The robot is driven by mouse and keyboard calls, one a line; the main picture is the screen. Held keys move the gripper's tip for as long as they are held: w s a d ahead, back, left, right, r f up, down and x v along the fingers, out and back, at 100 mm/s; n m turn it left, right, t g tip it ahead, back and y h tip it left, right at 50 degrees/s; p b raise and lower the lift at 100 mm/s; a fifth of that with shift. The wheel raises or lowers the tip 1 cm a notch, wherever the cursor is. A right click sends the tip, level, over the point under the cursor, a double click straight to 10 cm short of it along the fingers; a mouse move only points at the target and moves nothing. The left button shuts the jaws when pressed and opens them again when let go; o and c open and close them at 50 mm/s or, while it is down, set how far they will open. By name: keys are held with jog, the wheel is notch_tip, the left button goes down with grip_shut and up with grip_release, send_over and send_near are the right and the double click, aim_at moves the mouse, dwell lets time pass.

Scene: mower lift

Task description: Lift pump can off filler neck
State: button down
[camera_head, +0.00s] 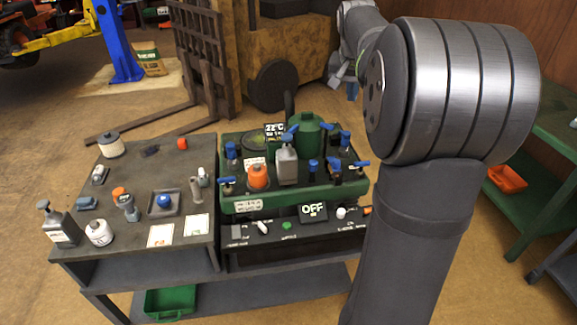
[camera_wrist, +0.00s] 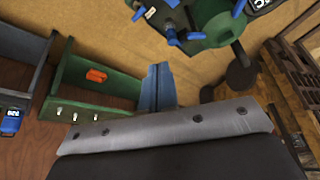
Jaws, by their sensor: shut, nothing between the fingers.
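The pump can (camera_head: 287,165) is a grey can with a blue top. It stands upright on the green machine (camera_head: 290,198), among several blue-handled fittings. The filler neck under it cannot be made out. My gripper (camera_wrist: 157,68) shows in the wrist view as two blue-grey fingers side by side, shut and empty. In the head view my arm hides most of it, behind and right of the machine. Part of the machine (camera_wrist: 208,30) shows at the top of the wrist view, apart from the fingers.
Left of the machine, a dark bench (camera_head: 140,175) carries bottles, cards and small parts, including a dark pump bottle (camera_head: 60,226). An orange cap (camera_head: 258,176) sits beside the can.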

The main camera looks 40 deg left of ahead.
dwell(0.3)
jog(key=shift+c, duration=1.1)
grip_release()
jog(key=n+g+y, duration=0.3)
jog(key=n, duration=0.7)
send_over(288, 146)
jog(key=s+d, duration=0.3)
jog(key=d, duration=0.2)
notch_tip(288, 146, down, 4)
jog(key=f, duration=0.1)
jog(key=x, duration=1.1)
jog(key=shift+w, duration=0.25)
jog(key=shift+w+d+x, duration=0.1)
jog(key=shift+x, duration=0.8)
jog(key=shift+w+d+x, duration=0.1)
jog(key=shift+w+x, duration=0.05)
jog(key=shift+x, duration=0.75)
jog(key=shift+w+d+x, duration=0.1)
jog(key=shift+x, duration=0.8)
